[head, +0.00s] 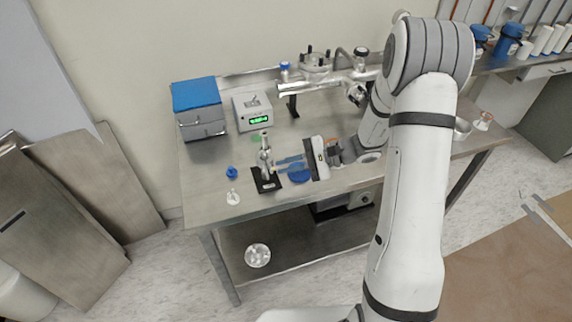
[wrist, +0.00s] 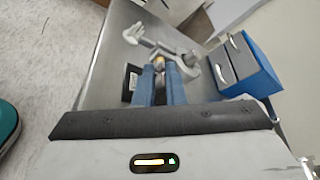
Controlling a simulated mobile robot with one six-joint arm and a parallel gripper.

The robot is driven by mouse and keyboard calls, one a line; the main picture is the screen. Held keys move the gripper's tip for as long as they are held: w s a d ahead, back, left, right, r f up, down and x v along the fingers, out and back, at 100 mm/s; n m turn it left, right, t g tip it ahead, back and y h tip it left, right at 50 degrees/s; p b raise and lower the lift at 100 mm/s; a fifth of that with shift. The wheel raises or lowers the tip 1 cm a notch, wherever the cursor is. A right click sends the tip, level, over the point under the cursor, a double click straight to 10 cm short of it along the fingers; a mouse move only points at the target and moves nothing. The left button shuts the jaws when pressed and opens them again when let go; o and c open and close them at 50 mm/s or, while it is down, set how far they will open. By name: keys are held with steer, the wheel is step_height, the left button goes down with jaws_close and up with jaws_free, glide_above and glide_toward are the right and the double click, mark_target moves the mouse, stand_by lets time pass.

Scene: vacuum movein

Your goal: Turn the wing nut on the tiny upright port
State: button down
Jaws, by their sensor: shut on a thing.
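The tiny upright port (head: 265,157) is a small metal fitting standing on a black base plate (head: 268,186) near the left part of the bench. My gripper (head: 277,164) reaches it from the right with its blue fingers level. In the wrist view, my gripper's (wrist: 160,72) two blue fingers are shut on the wing nut (wrist: 158,63), a small brass-coloured piece at the port's clamp. The port's metal body (wrist: 180,46) shows just beyond the fingertips. Most of the wing nut is hidden between the fingers.
A blue-topped box (head: 198,108) and a controller with a green display (head: 254,110) stand behind the port. A metal tube assembly (head: 322,82) runs along the back.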

steer(key=shift+f+m+g+h+p, duration=0.15)
steer(key=shift+m+g+h+p, duration=0.45)
steer(key=shift+m+p, duration=0.7)
stand_by(1.3)
steer(key=shift+w+m+g+p, duration=0.2)
steer(key=shift+m+g+p, duration=0.9)
steer(key=shift+p, duration=0.6)
stand_by(0.9)
steer(key=c, duration=1.6)
jaws_free()
steer(key=shift+r, duration=0.2)
steer(key=shift+c, duration=0.2)
steer(key=b+v, duration=0.1)
steer(key=v, duration=0.6)
steer(key=shift+d+r, duration=0.2)
steer(key=shift+d, duration=0.15)
steer(key=shift+w, duration=0.1)
